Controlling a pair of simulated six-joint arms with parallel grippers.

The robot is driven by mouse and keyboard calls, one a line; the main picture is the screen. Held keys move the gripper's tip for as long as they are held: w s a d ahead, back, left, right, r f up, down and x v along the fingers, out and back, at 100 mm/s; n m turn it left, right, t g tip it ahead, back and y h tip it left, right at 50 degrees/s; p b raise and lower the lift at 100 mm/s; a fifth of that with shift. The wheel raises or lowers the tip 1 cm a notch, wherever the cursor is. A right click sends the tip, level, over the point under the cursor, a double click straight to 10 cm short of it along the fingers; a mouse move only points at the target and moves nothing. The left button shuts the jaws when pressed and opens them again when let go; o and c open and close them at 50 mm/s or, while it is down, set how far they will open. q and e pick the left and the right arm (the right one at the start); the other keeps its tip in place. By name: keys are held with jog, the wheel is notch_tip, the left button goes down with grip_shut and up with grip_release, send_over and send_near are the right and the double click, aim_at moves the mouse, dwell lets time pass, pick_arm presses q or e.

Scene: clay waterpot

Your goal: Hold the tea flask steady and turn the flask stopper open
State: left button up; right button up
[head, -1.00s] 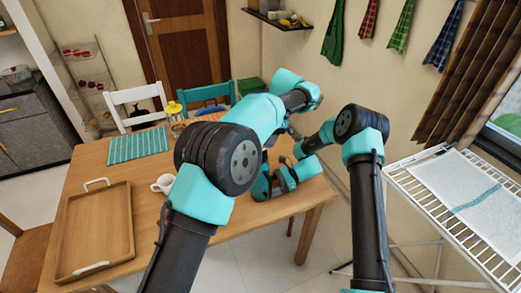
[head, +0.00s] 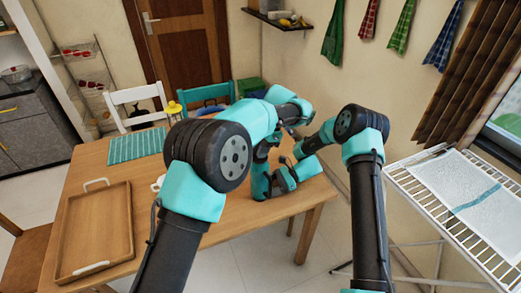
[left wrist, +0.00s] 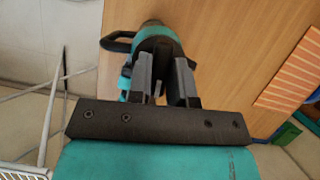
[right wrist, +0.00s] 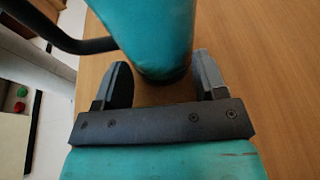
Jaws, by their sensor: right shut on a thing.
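In the head view my left gripper (head: 262,153) points down close above my right gripper (head: 262,184) near the table's right edge.
A wooden tray (head: 70,232) lies at the table's left, with a teal mat (head: 136,146) behind it. A white cup (head: 157,184) is mostly hidden by my left arm. White and teal chairs stand at the back. A drying rack (head: 468,240) stands at right, off the table.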

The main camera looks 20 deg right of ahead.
pick_arm(q)
grip_shut()
jog(key=shift+n, duration=0.4)
jog(key=n+g, duration=0.1)
jog(key=n, duration=0.2)
jog(key=shift+w+h, duration=0.1)
jog(key=shift+h, duration=0.2)
jog(key=n, duration=0.2)
jog(key=n+g+h, duration=0.1)
jog(key=n, duration=0.1)
jog(key=shift+n+g, duration=0.3)
jog(key=shift+n, duration=0.1)
jog(key=n, duration=0.2)
jog(key=n+h, duration=0.1)
jog(key=n, duration=0.1)
jog(key=shift+a+g+h, duration=0.15)
jog(key=shift+g+h, duration=0.15)
jog(key=shift+g, duration=0.1)
jog(key=n+h, duration=0.2)
jog(key=n, duration=0.3)
jog(key=shift+n, duration=0.4)
